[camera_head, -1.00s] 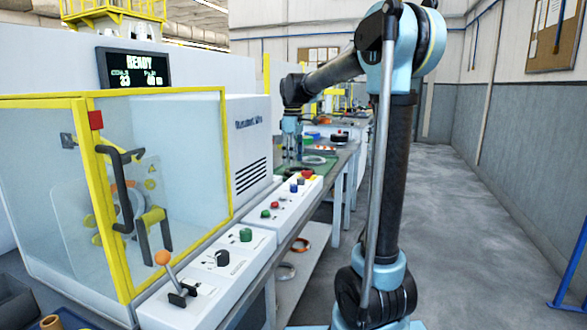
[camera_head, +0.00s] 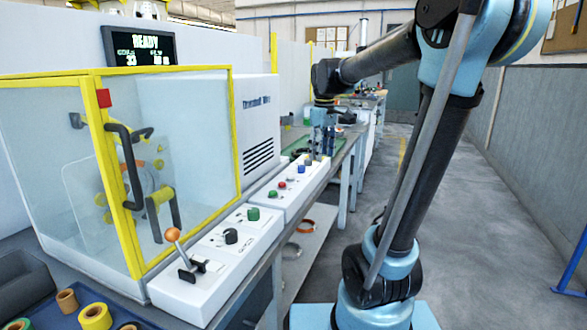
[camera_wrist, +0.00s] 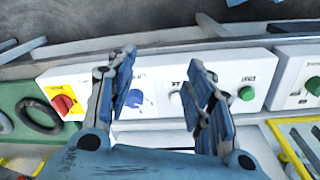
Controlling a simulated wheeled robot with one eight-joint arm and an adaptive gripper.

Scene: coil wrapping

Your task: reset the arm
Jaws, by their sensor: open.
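My gripper (camera_wrist: 160,95) is open and empty in the wrist view, its two blue fingers spread apart. Between and behind the fingers is a white control panel with a red knob on a yellow plate (camera_wrist: 63,104), a blue button (camera_wrist: 134,98) and a green button (camera_wrist: 247,93). In the head view my gripper (camera_head: 322,145) is small and far off, pointing down above the far end of the control panel. My arm reaches forward from the right side of the picture.
A yellow-framed machine guard (camera_head: 235,150) with a black handle stands at left, its screen (camera_head: 138,45) reading READY. An orange-knobbed lever (camera_head: 172,235) stands in front. Tape rolls (camera_head: 95,316) lie at lower left. A black ring (camera_wrist: 40,116) lies on a green mat.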

